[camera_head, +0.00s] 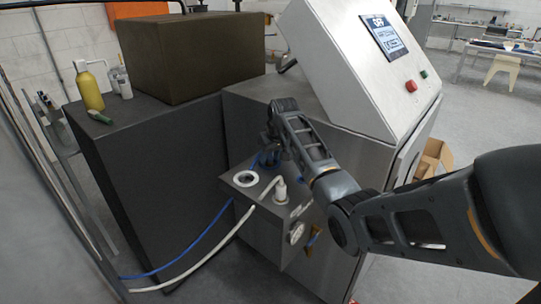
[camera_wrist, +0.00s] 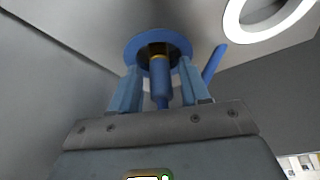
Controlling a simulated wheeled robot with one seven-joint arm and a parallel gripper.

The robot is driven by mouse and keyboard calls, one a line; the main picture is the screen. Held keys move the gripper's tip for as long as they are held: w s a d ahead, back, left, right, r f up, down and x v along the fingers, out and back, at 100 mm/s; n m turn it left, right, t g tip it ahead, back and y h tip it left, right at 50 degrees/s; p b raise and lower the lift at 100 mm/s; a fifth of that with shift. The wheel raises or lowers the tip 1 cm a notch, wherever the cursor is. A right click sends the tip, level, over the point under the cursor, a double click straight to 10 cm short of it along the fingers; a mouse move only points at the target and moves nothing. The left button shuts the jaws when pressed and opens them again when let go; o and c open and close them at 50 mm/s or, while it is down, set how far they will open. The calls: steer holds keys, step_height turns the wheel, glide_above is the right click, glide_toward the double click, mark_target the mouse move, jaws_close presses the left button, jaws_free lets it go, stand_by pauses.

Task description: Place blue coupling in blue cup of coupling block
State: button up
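In the wrist view, the blue coupling (camera_wrist: 161,84) with a brass-coloured end points at the round blue cup (camera_wrist: 134,47). The brass end overlaps the cup's opening; I cannot tell how deep it sits. My gripper (camera_wrist: 159,78) has one blue finger on each side of the coupling, with visible gaps, so it looks open around it. In the head view, my gripper (camera_head: 273,150) is over the back part of the coupling block (camera_head: 262,206) and hides the blue cup and most of the blue coupling.
A white cup (camera_head: 245,178) is empty at the block's front left; it also shows in the wrist view (camera_wrist: 232,24). A white coupling (camera_head: 281,190) stands upright on the block. A blue hose (camera_head: 190,247) and a white hose (camera_head: 205,257) hang in front. The steel washer (camera_head: 340,75) rises behind.

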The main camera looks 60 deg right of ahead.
steer(key=shift+o, duration=0.6)
steer(key=shift+r, duration=0.1)
steer(key=shift+r, duration=0.2)
steer(key=v, duration=1.1)
steer(key=shift+r, duration=0.35)
